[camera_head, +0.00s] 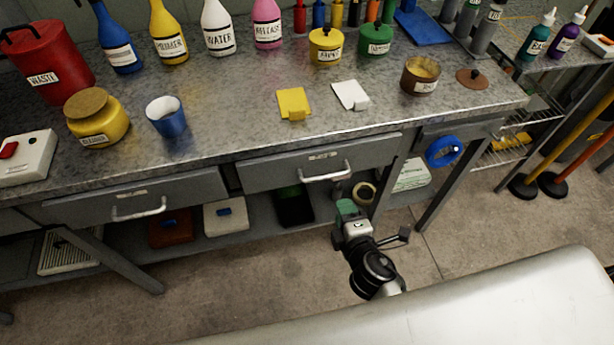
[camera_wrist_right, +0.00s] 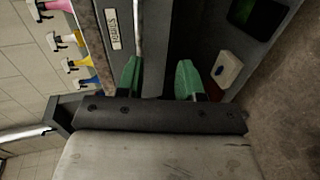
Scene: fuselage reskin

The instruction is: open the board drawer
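Two grey drawers sit under the workbench top, a left drawer (camera_head: 95,204) and a right drawer (camera_head: 270,176). Both look shut, and each has a bar handle, left (camera_head: 138,209) and right (camera_head: 327,172). Their labels are too small in the head view to tell which is the board drawer. My right gripper (camera_head: 348,210) is below and slightly right of the right drawer's handle. In the right wrist view its green-tipped fingers (camera_wrist_right: 161,78) are apart with nothing between them. A drawer label (camera_wrist_right: 113,30), not clearly readable, and a pale handle bar (camera_wrist_right: 138,28) lie ahead. My left gripper is out of view.
The bench top (camera_head: 230,135) holds several bottles and jars, a blue cup (camera_head: 166,117), a yellow piece (camera_head: 293,104) and a white piece (camera_head: 351,95). A lower shelf holds a black tray (camera_head: 294,207). A blue tape roll (camera_head: 443,151) hangs at the bench's right.

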